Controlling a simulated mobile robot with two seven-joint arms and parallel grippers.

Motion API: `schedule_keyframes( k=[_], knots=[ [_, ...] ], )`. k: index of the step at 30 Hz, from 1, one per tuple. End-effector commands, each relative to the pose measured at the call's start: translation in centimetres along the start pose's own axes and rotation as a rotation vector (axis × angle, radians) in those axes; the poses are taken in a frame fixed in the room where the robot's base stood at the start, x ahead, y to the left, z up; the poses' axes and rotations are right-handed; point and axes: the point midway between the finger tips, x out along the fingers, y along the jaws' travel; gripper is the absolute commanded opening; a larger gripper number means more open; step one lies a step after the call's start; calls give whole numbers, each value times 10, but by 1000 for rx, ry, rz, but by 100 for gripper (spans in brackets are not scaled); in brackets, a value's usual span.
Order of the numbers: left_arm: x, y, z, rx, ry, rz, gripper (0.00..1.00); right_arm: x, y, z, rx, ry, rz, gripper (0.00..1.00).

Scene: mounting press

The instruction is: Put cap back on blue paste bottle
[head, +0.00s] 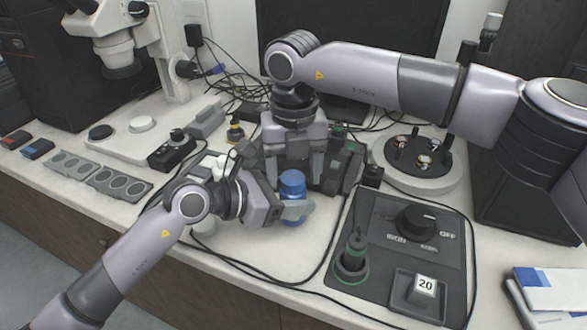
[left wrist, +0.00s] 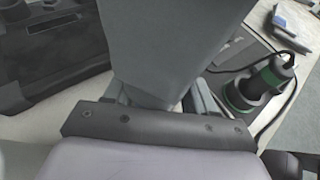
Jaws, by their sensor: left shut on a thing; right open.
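The blue paste bottle (head: 292,186) stands upright near the middle of the bench in the head view. My left gripper (head: 290,209) comes in from the left and is shut on its lower body. Its top is a rounded blue piece; I cannot tell whether this is the cap or the bare bottle top. No separate cap is clearly visible. My right gripper (head: 296,174) points down from above, its open fingers on either side of and just above or behind the bottle top. In the left wrist view a large grey shape hides the bottle and fingertips.
A microscope (head: 125,60) is at the left. Cables run around the work area.

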Motion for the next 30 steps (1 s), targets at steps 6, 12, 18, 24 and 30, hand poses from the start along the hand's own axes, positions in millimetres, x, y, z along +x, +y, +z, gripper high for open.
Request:
schedule_keyframes(
  k=[6,12,18,24,30],
  knots=[
    [1,-1,0,0,0,-2,0,-12,4,-1,-6,0,7,69],
    [1,-1,0,0,1,-2,0,-40,3,-1,-6,-1,6,69],
    [1,-1,0,0,0,-2,0,-45,2,-1,-5,2,4,69],
    [0,-1,0,0,0,-1,0,-45,2,-1,-11,2,3,65],
    [0,0,0,0,0,-1,0,-47,2,-1,-149,1,4,65]
  ],
)
